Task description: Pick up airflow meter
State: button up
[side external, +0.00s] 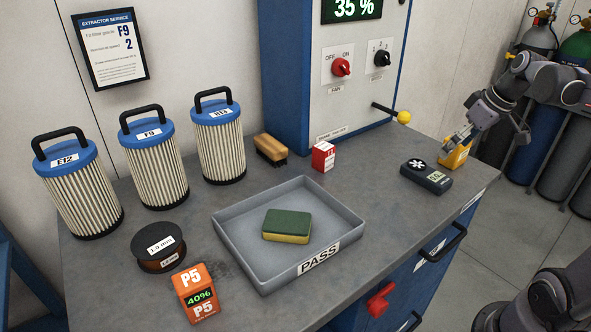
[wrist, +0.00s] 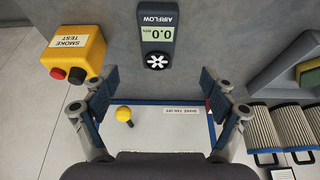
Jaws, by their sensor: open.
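The airflow meter (side external: 427,177) is a dark handheld device with a small display and a white fan symbol, lying on the bench's right end. In the wrist view the meter (wrist: 157,32) is at the top centre, its display reading 0.0, beyond my fingertips. My gripper (side external: 452,141) is in front of the yellow box in the side view, to the right of the meter. In the wrist view my gripper (wrist: 160,88) is open, its fingers wide apart with nothing between them.
The yellow smoke test box (wrist: 75,52) stands close beside the meter. A grey PASS tray (side external: 235,255) holds a sponge (side external: 287,225). A control cabinet (side external: 350,90) with a yellow-knobbed lever (side external: 403,117) rises behind. Filters (side external: 155,165) line the left. Bare bench lies between tray and meter.

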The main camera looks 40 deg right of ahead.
aim_at(427, 172)
jog(key=shift+x, duration=2.75)
jog(key=shift+w+d+x, duration=0.1)
jog(key=shift+w+x, duration=0.1)
jog(key=shift+x, duration=1.05)
jog(key=shift+w+d+x, duration=0.1)
jog(key=shift+w+x, duration=0.05)
jog(key=shift+x, duration=1.15)
jog(key=shift+r, duration=0.15)
jog(key=c, duration=1.4)
